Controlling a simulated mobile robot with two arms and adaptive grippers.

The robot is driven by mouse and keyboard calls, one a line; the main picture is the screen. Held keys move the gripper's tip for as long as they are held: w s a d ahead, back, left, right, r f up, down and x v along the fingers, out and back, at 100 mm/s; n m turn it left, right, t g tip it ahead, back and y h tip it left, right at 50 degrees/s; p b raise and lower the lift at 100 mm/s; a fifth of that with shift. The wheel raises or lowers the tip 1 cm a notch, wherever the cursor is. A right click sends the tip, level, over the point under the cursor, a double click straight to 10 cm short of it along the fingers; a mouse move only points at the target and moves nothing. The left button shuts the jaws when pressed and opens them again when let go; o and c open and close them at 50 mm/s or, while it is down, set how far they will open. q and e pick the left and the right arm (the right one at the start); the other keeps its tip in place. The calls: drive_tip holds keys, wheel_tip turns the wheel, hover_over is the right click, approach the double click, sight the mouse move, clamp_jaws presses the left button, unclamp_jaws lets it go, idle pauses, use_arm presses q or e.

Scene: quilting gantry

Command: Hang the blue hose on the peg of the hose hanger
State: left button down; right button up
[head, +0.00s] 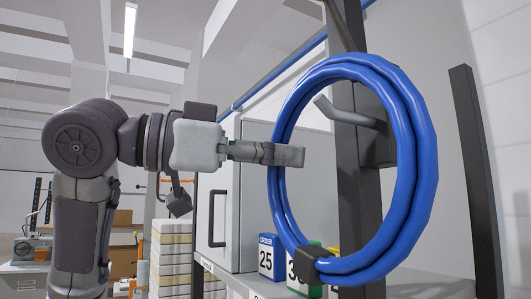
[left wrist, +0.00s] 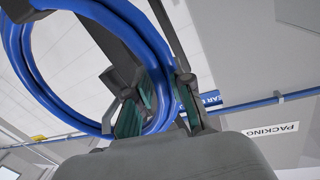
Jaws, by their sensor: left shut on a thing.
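The blue hose (head: 411,125) is a large upright coil with a black strap (head: 304,264) at its lower left. My left gripper (head: 286,155) is shut on the left side of the coil; its fingers also show around the hose in the left wrist view (left wrist: 160,101). The hose hanger (head: 376,128) is a dark plate on a post, with a grey peg (head: 345,113). In the head view the peg shows inside the coil's opening, below its top, with a gap between. I cannot tell whether the coil is around the peg in depth. My right gripper is out of view.
A dark post (head: 356,205) carries the hanger, and another dark post (head: 474,175) stands at right. A grey cabinet (head: 240,180) is behind my gripper. Blue and green number boxes (head: 266,257) stand below the coil.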

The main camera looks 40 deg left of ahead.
use_arm(q)
drive_tip(key=shift+w+d+f, duration=0.15)
drive_tip(key=shift+w, duration=0.3)
drive_tip(key=shift+w+d+f+b, duration=0.2)
drive_tip(key=shift+w+f+b, duration=0.3)
drive_tip(key=shift+f, duration=0.15)
drive_tip(key=c, duration=1)
unclamp_jaws()
drive_tip(key=shift+o, duration=0.2)
drive_tip(key=shift+s, duration=0.1)
drive_tip(key=v, duration=1.2)
